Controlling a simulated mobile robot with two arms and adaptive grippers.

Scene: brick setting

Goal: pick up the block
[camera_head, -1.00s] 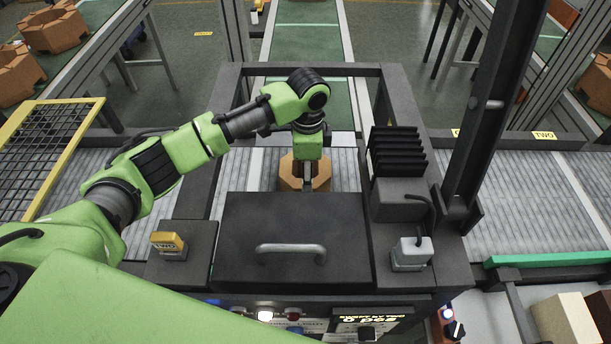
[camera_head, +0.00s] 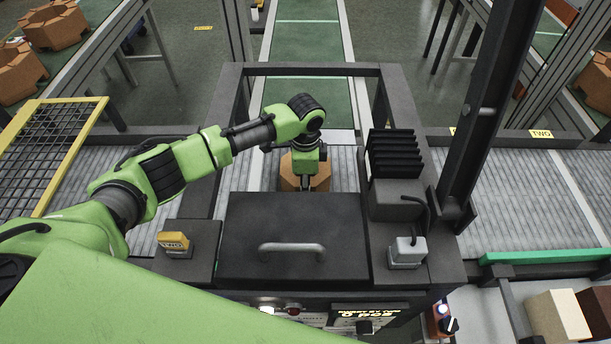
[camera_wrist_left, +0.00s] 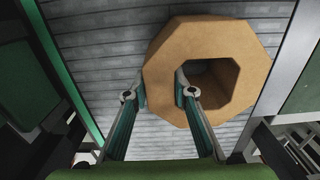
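The block (camera_head: 290,178) is an orange-brown octagonal ring with a hole through it, on the grey slatted conveyor behind the dark lidded box. In the left wrist view the block (camera_wrist_left: 235,45) shows large, with its opening facing the camera. My left gripper (camera_wrist_left: 161,90) is open at its near wall: one finger lies outside the ring, the other at the hole. I cannot tell whether the fingers touch the wall. In the head view my left gripper (camera_head: 306,184) points down over the block and partly hides it. My right gripper is not in view.
A dark frame surrounds the spot, with a handled lid (camera_head: 292,247) in front and a black finned unit (camera_head: 396,155) at the right. A yellow mesh guard (camera_head: 45,150) stands left. More orange-brown blocks (camera_head: 52,27) lie at the far left. The conveyor (camera_head: 500,200) at the right is clear.

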